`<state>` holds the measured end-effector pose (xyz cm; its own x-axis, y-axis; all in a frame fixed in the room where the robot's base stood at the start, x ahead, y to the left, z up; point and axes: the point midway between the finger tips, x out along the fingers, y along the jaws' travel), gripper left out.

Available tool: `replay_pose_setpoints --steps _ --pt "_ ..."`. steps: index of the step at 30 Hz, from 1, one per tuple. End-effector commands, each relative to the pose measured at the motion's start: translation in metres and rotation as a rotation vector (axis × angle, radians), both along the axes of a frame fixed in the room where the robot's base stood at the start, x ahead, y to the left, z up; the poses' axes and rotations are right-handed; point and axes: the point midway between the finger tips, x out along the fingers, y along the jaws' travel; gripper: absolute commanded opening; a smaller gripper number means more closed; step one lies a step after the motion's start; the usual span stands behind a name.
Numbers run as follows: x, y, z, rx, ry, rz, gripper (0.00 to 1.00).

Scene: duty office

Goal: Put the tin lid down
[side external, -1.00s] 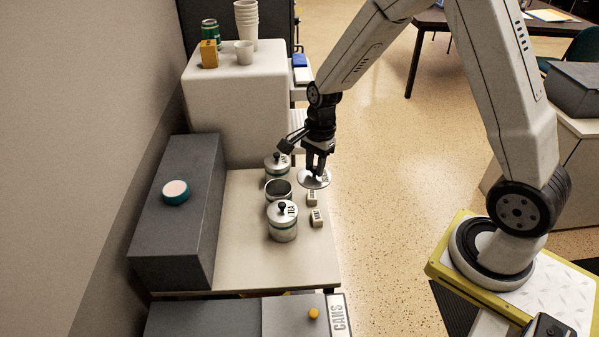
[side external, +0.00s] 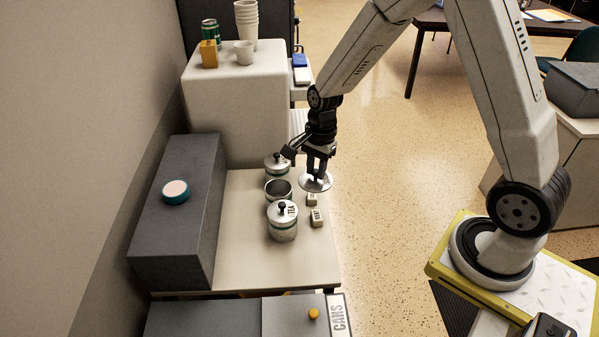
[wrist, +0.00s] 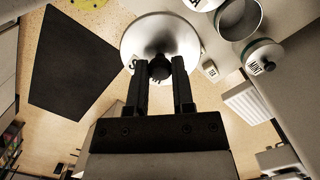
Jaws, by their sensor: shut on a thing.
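The tin lid (side external: 315,183) is a round silvery disc with a black knob. My gripper (side external: 317,168) is shut on the knob, which shows between the fingers in the wrist view (wrist: 160,68). The lid is at the right edge of the pale table, right of the open, empty-looking tin (side external: 278,189). I cannot tell whether the lid touches the table. In the wrist view, the lid (wrist: 160,32) hides part of the table edge and floor, and the open tin (wrist: 239,17) is to its right.
A lidded tin marked TEA (side external: 283,224) stands in front of the open tin, and another lidded tin (side external: 276,166) behind it. Two small label blocks, one nearer (side external: 317,218) and one by the lid (side external: 312,200), stand near the table's right edge. The table front (side external: 255,265) is clear.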

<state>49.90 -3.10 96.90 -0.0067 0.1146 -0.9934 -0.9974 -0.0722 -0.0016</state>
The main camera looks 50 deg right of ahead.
Motion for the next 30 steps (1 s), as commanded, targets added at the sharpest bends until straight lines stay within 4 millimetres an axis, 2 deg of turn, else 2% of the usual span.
replay_pose_setpoints --steps 8,30 --pt "-0.009 0.013 -0.025 -0.016 0.002 0.272 0.00" --pt "-0.050 0.053 -0.104 -0.009 0.005 1.284 0.00"
